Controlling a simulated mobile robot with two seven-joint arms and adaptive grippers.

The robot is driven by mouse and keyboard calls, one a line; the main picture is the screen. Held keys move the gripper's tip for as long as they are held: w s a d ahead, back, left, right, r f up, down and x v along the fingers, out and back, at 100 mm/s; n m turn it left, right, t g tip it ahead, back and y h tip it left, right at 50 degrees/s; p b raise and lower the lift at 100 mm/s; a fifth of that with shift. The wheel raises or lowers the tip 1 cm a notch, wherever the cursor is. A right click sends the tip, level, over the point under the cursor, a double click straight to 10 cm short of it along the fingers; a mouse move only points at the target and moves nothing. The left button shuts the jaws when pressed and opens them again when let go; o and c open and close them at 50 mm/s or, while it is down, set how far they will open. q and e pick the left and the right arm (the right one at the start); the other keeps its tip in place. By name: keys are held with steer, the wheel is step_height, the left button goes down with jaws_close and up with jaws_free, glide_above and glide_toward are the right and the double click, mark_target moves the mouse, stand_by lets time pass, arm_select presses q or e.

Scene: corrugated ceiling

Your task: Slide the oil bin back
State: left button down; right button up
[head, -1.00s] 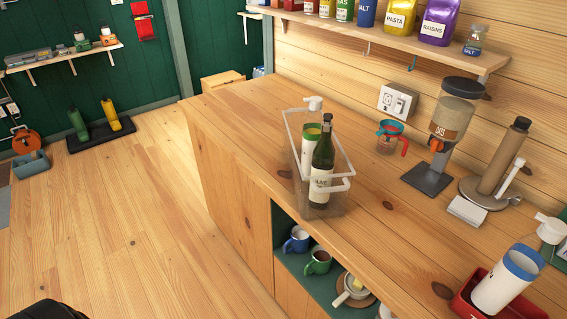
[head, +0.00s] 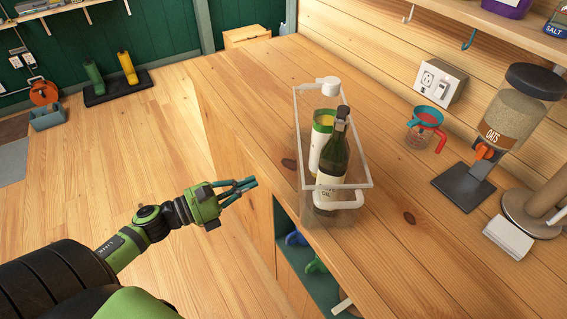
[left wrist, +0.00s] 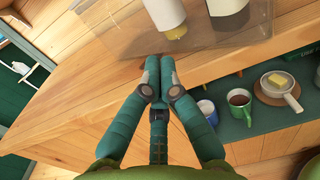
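The oil bin (head: 333,185) is a clear open-topped box with a white handle on its near end. It stands on the wooden counter close to the front edge. It holds a dark green oil bottle (head: 333,165) and a white bottle with a green band (head: 320,140). My left gripper (head: 254,182) is left of the bin, off the counter's front edge and apart from the bin. In the left wrist view its two upper fingers lie together, empty, with the clear bin (left wrist: 120,28) ahead of them. My right gripper is out of view.
The counter (head: 250,90) is clear behind the bin. A red-and-blue measuring cup set (head: 425,125) and an oats dispenser (head: 500,125) stand to the right. Below the counter is an open shelf (left wrist: 255,132) with mugs and a small pan. Open floor lies left.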

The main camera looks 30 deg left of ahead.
arm_select(q)
steer(key=p+x, duration=0.3)
steer(key=x, duration=0.6)
steer(key=shift+w+a+r, duration=0.15)
steer(key=shift+w, duration=0.25)
steer(key=shift+w+d, duration=0.15)
steer(key=shift+d, duration=0.15)
steer(key=x, duration=0.1)
steer(key=b+x, duration=0.1)
steer(key=shift+w+d+f, duration=0.15)
steer(key=shift+w+f, duration=0.05)
steer(key=shift+w, duration=0.05)
steer(key=shift+w+d, duration=0.3)
steer(key=shift+w, duration=0.1)
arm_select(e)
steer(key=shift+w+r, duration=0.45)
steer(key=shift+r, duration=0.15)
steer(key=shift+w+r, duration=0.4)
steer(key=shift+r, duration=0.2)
arm_select(q)
steer(key=shift+a, duration=0.1)
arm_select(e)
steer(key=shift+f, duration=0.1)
